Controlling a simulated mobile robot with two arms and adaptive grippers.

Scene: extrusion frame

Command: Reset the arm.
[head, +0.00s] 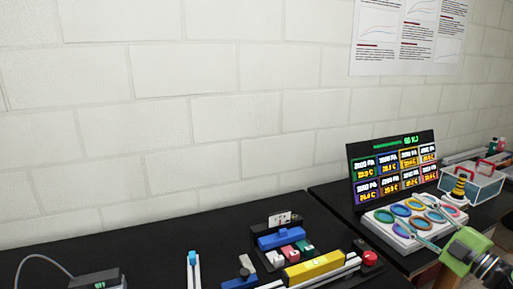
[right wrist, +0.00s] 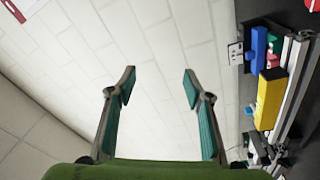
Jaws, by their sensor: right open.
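My right gripper (head: 408,212) comes in at the lower right of the head view, with a green body and two thin fingers pointing up and left. The fingers appear in front of a white tray with coloured round wells (head: 398,228). In the right wrist view the gripper (right wrist: 159,74) is open. Its two teal-padded fingers are wide apart, with only the white brick wall (right wrist: 160,30) showing between them. It holds nothing. My left gripper is not in view.
A yellow bar (head: 314,266), a blue block (head: 281,241) and a red knob (head: 370,258) sit on the black table. A display panel (head: 395,170) stands behind the white tray. A clear box with red handles (head: 475,185) is at the right.

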